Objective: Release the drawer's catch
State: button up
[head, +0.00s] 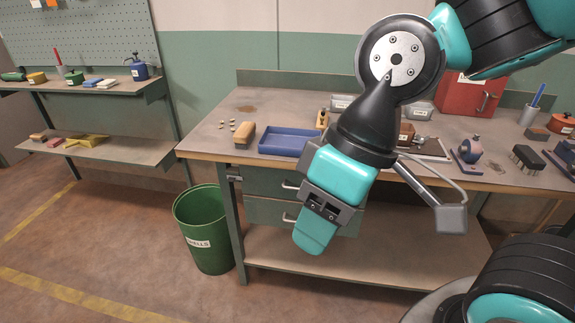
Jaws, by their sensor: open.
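Two grey-green drawers hang under the left part of the workbench. The upper drawer (262,181) and the lower drawer (262,213) each have a pale bar handle; both look shut. A small dark piece (233,173) sits at the left edge of the upper drawer; I cannot tell for sure if it is the catch. My gripper (317,232) points down in front of the drawers and hides their right part. It is open, seems to hold nothing, and stands to the right of the dark piece, apart from it.
A green bin (203,232) stands on the floor left of the bench. A blue tray (289,142), a wooden-backed brush (244,136) and several small nuts lie on the bench top (213,146). A red box (472,97) stands at the back right. The floor in front is clear.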

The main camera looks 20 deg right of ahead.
aim_at(231, 178)
jog(key=u, duration=1)
jog(key=i, duration=1.35)
jog(key=z, duration=4.05)
jog(key=k, duration=0.85)
jog(key=u, duration=0.05)
